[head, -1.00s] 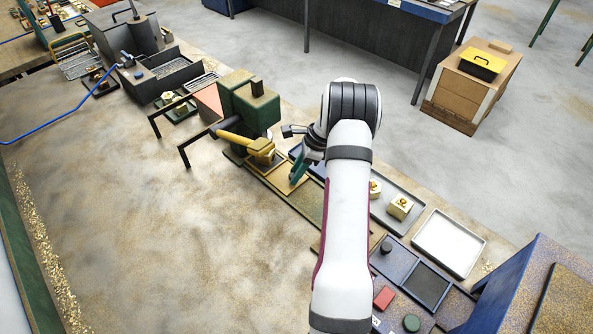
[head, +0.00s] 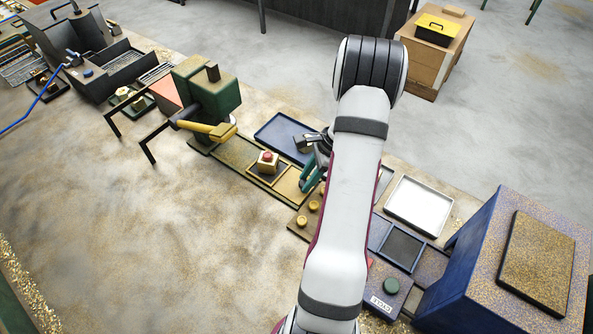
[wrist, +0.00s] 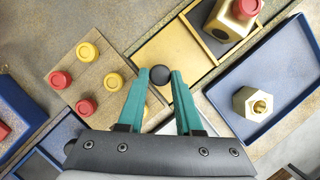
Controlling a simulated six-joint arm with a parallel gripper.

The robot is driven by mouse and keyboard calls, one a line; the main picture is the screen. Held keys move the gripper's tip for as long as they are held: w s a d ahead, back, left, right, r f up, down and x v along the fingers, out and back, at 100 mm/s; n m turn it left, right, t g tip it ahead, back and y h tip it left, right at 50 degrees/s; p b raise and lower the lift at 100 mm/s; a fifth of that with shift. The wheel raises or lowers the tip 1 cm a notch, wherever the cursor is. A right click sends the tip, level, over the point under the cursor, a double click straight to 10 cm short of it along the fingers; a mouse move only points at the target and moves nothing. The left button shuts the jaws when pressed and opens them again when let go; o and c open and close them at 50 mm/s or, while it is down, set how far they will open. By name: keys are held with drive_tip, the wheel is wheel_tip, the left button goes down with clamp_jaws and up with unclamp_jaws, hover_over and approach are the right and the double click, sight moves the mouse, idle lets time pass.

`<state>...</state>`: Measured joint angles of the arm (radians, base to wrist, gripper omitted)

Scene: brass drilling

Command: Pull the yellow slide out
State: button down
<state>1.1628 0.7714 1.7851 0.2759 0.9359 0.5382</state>
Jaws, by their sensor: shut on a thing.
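The yellow slide (head: 288,186) lies in its track on the bench, drawn away from the green drill press (head: 210,88). It carries a brass block (head: 267,163) with a red top in a framed pocket, clear of the press. In the wrist view, the slide's flat yellow plate (wrist: 178,55) ends near a round black knob (wrist: 160,75). My gripper (wrist: 160,73) has its teal fingers on either side of this knob, shut on it. In the head view my gripper (head: 312,178) is at the slide's near end, partly hidden by my arm.
A blue tray (head: 270,130) lies beside the track; the wrist view shows a hexagonal brass part (wrist: 253,103) in it. A board (wrist: 118,62) with red and yellow buttons sits on the other side. An empty white tray (head: 418,205) and blue box (head: 520,265) stand right.

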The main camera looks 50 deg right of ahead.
drive_tip(key=c, duration=0.6)
unclamp_jaws()
drive_tip(key=shift+s+a, duration=0.1)
drive_tip(key=shift+s, duration=0.15)
drive_tip(key=v, duration=1.5)
drive_tip(key=shift+r, duration=0.4)
